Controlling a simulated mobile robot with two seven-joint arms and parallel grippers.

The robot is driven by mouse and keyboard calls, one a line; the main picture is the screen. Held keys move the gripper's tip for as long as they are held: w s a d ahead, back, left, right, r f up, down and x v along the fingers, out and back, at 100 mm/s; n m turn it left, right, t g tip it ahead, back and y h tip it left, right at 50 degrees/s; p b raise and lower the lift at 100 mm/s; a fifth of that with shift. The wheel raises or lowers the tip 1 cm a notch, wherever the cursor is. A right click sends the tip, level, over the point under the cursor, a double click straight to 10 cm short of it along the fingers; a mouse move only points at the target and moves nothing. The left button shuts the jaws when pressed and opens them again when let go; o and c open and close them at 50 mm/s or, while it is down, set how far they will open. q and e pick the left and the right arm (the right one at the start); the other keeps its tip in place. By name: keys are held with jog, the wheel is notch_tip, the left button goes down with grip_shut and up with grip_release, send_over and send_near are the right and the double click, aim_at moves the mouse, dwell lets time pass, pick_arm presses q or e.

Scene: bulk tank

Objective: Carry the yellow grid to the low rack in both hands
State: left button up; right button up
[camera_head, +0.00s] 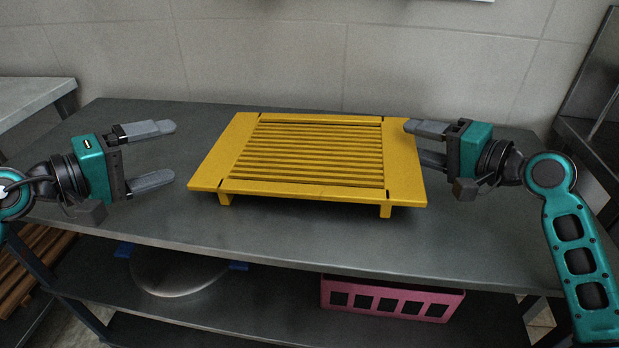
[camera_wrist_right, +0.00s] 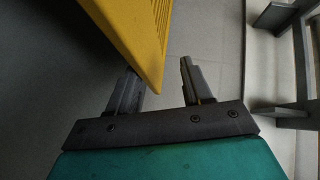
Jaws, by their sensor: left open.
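The yellow grid (camera_head: 222,160) stands level on short feet on the grey table top, with slats across its middle. My left gripper (camera_head: 170,153) is open and empty beside the grid's left edge, apart from it, its fingers pointing at it. My right gripper (camera_head: 418,143) is at the grid's right edge, one finger overlapping the far right corner in the head view. In the right wrist view the grid (camera_wrist_right: 140,38) reaches between the parted fingers of this gripper (camera_wrist_right: 160,85), close to the left finger, with a gap to the other. The low rack cannot be made out with certainty.
The grey table (camera_head: 300,238) has clear room around the grid. On the shelf below are a round metal lid-like thing (camera_head: 175,275) and a pink crate (camera_head: 390,299). A tiled wall (camera_head: 270,60) stands behind. Another surface (camera_head: 35,100) is at the left.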

jog(key=shift+r, duration=0.1)
jog(key=o, duration=0.8)
jog(key=v, duration=1.2)
